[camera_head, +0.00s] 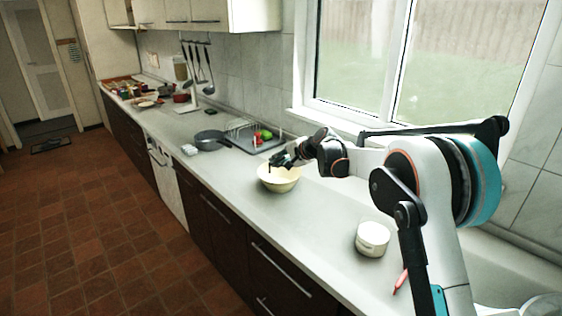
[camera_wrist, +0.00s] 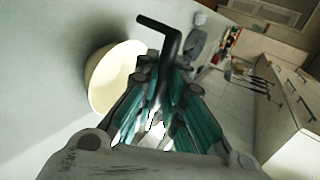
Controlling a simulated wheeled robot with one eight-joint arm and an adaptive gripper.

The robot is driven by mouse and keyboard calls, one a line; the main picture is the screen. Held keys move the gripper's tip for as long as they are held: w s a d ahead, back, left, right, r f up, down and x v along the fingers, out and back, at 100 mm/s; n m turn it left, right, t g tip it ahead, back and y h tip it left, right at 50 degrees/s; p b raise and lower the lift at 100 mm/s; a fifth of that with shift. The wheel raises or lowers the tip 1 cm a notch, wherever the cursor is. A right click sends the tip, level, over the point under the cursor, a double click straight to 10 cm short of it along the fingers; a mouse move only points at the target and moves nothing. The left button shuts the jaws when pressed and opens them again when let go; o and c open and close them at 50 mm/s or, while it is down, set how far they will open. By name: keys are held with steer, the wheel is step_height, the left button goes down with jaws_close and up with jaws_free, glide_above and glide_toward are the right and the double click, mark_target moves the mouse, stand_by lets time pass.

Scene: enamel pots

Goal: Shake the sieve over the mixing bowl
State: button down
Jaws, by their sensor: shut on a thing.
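The cream mixing bowl (camera_head: 279,183) stands on the light worktop, and it also shows in the wrist view (camera_wrist: 106,88). My gripper (camera_head: 279,160) is above the bowl's far rim in the head view. In the wrist view its teal fingers (camera_wrist: 160,78) are shut on a dark bent rod, which looks like the handle of the sieve (camera_wrist: 171,45). The rod sticks out past the fingertips, beside the bowl in that picture. The sieve's basket and mesh cannot be made out, and the bowl's contents are not clear.
A white round pot (camera_head: 373,240) and a pinkish-red thin object (camera_head: 401,281) lie nearer on the worktop. A dark pan (camera_head: 210,141) and a dish rack (camera_head: 247,139) stand beyond the bowl. The window wall runs along the back. Worktop between bowl and white pot is clear.

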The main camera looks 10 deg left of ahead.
steer(key=w+a+p, duration=0.2)
steer(key=w+a, duration=0.4)
steer(key=a, duration=0.3)
steer(key=shift+a, duration=0.35)
stand_by(2.4)
steer(key=shift+w+a, duration=0.1)
steer(key=shift+a, duration=0.15)
steer(key=shift+d, duration=0.15)
